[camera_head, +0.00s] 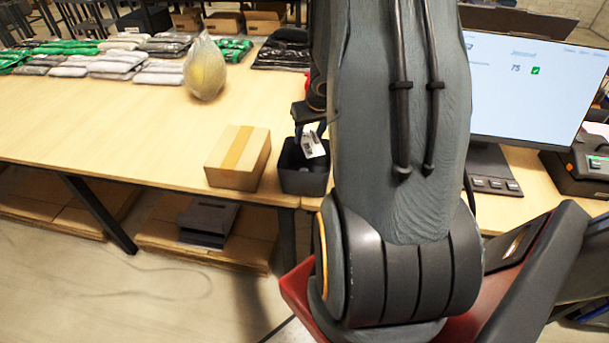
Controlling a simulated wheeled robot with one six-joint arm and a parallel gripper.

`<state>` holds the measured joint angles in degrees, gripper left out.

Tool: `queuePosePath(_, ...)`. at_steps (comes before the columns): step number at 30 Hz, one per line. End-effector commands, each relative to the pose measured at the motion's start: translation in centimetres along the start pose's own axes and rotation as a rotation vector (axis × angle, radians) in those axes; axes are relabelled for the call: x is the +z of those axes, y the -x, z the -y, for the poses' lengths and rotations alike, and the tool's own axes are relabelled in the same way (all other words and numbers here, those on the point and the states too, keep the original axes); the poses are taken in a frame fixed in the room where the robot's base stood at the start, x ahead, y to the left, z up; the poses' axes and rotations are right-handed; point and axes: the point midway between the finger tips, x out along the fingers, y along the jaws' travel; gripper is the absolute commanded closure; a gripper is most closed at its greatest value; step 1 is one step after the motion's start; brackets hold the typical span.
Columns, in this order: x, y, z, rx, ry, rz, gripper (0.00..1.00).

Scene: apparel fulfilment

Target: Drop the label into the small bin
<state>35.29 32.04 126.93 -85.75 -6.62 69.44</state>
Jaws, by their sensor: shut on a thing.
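A small white label (313,146) with dark print hangs from my gripper (309,130), which is shut on it. The gripper points down, and its upper part is partly hidden behind my large grey arm. The small bin (303,183) is a dark open-topped box near the front edge of the table. The label is over or at the bin's opening; I cannot tell its exact height above the rim. The bin's right side is close to my arm.
A closed cardboard box (238,158) stands just left of the bin. A bagged yellowish item (205,68) and several packed garments (115,62) lie farther back on the wooden table (110,125). A monitor (525,85) stands at right. The table's left front is clear.

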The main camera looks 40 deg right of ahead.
Motion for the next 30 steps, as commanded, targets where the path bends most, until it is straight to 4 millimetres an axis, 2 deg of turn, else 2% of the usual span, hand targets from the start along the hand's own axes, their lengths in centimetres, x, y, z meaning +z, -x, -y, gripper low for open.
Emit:
queuePosePath(1, 0.2, -0.7, 0.1, 0.000, 0.001, -0.001, 0.61)
queuePosePath(7, 0.6, -1.7, 0.1, -0.001, 0.003, -0.001, 0.61)
queuePosePath(21, 0.8, -1.9, 0.2, -0.001, 0.003, -0.001, 0.61)
queuePosePath(24, 0.8, -1.9, 0.2, -0.001, 0.003, -0.001, 0.41)
queuePosePath(26, 0.7, -1.9, 0.2, -0.001, 0.003, -0.001, 0.32)
queuePosePath(30, 0.8, -1.9, 0.2, -0.001, 0.003, -0.001, 0.32)
